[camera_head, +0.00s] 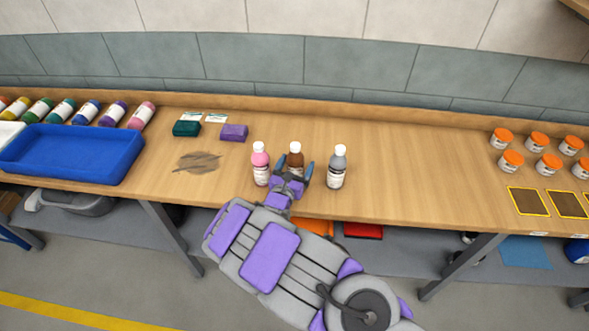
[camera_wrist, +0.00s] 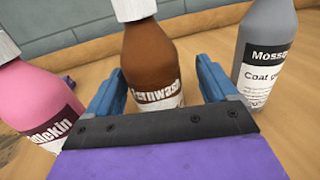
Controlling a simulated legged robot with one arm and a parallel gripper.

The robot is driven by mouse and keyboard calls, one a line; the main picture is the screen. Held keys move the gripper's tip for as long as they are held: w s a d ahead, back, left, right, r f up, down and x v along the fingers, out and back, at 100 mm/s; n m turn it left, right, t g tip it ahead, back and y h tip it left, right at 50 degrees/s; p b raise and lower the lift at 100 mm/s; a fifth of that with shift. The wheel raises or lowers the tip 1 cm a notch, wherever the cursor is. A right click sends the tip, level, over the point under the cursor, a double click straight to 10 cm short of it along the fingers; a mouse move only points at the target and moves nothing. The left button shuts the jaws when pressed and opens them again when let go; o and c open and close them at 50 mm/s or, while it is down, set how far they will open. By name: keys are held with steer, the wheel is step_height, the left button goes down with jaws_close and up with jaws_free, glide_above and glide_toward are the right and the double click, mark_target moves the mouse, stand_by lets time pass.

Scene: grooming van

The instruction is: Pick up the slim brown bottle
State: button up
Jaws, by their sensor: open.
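The slim brown bottle (camera_head: 295,160) stands upright on the wooden bench, with a white cap and a pale label. It stands between a pink bottle (camera_head: 260,164) on its left and a grey bottle (camera_head: 337,167) on its right. My gripper (camera_head: 292,177) is open at the front of the brown bottle. In the wrist view, the brown bottle (camera_wrist: 150,60) rises between the two blue fingers of my gripper (camera_wrist: 160,85). Its lower part is hidden behind the gripper's palm. I cannot tell whether the fingers touch it.
The pink bottle (camera_wrist: 35,100) and grey bottle (camera_wrist: 268,50) stand close outside the fingers. A blue tray (camera_head: 75,170) is at the left of the bench (camera_head: 420,160). Several orange-lidded jars (camera_head: 511,160) stand at the right. A dark smudge (camera_head: 198,162) marks the bench.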

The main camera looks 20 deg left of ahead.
steer(key=shift+w+d, duration=0.15)
steer(key=shift+w, duration=0.95)
steer(key=shift+w+a, duration=0.2)
steer(key=shift+a+f, duration=0.1)
steer(key=shift+a, duration=0.55)
steer(key=shift+c, duration=0.2)
steer(key=shift+d, duration=0.7)
steer(key=c, duration=0.7)
steer(key=shift+a, duration=0.45)
steer(key=c, duration=0.6)
steer(key=shift+o, duration=0.2)
steer(key=shift+d+r, duration=0.1)
steer(key=shift+r, duration=0.15)
step_height(320, 180, up, 10)
steer(key=shift+f+p, duration=0.25)
steer(key=shift+p, duration=0.65)
